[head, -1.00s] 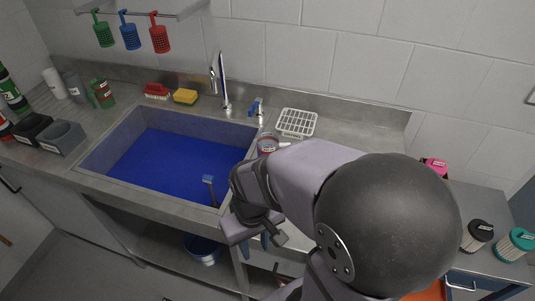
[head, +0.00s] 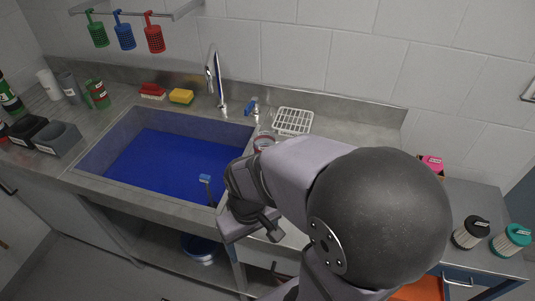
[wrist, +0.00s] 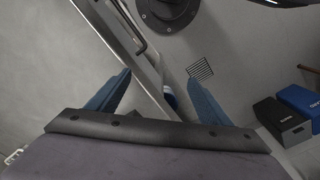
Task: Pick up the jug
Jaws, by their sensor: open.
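My gripper (wrist: 158,77) is open and empty in the wrist view, its two blue fingers apart and pointing down over the floor. In the head view my arm hides most of it, in front of the sink's right end. No jug can be named with certainty. A small round vessel with a reddish rim (head: 264,142) stands on the counter right of the sink, partly behind my arm. A green and red container (head: 98,93) stands at the left back of the counter. The gripper touches neither.
The blue-floored sink (head: 160,160) fills the counter's middle, with a tap (head: 217,85) behind it. A white rack (head: 293,121) lies to its right. Grey bins (head: 58,139) stand at left, and lidded jars (head: 471,232) at far right. A blue bucket (head: 199,248) is below.

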